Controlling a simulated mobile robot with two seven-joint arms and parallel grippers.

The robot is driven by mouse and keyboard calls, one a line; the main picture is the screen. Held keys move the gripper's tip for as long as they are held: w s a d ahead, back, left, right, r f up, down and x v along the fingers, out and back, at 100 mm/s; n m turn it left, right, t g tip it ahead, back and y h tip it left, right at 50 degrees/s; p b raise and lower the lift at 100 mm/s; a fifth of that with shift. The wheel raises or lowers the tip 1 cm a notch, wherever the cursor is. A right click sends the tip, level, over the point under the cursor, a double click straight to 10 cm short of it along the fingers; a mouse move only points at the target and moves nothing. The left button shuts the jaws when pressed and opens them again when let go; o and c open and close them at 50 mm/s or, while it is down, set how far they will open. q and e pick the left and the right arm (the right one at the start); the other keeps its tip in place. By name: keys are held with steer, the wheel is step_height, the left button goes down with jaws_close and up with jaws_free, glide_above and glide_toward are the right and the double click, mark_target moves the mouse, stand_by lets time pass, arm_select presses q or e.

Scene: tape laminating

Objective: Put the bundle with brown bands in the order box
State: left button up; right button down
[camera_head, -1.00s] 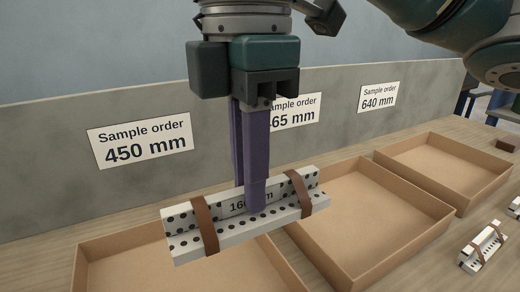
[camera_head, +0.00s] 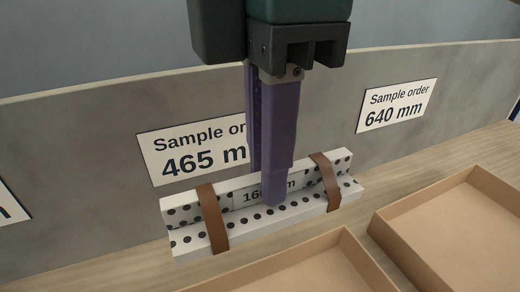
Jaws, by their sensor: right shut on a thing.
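My right gripper (camera_head: 275,195) has purple fingers and is shut on the bundle with brown bands (camera_head: 262,218). The bundle is two white, black-dotted strips with a brown band near each end and a partly hidden label that starts with "16". It hangs in the air, nearly level, in front of the "Sample order 465 mm" sign (camera_head: 180,162). In the picture it lies just above the far rim of a cardboard box (camera_head: 375,265) at the bottom. How high it is above the box is hard to tell. My left gripper is not in view.
Another cardboard box (camera_head: 475,185), empty where it shows, stands at the right below the "Sample order 640 mm" sign (camera_head: 395,105). A grey back panel (camera_head: 80,140) runs behind. A strip of wooden table (camera_head: 385,180) lies bare between boxes and panel.

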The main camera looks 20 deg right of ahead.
arm_select(q)
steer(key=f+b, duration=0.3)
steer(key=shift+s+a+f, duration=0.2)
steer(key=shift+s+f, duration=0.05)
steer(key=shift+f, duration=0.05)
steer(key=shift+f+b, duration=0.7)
steer(key=shift+b, duration=0.1)
arm_select(e)
steer(key=shift+s+a+f, duration=0.1)
steer(key=shift+f, duration=4.7)
steer(key=shift+s+a+f, duration=0.1)
steer(key=shift+f, duration=4.7)
steer(key=shift+f, duration=0.15)
steer(key=c, duration=0.9)
jaws_free()
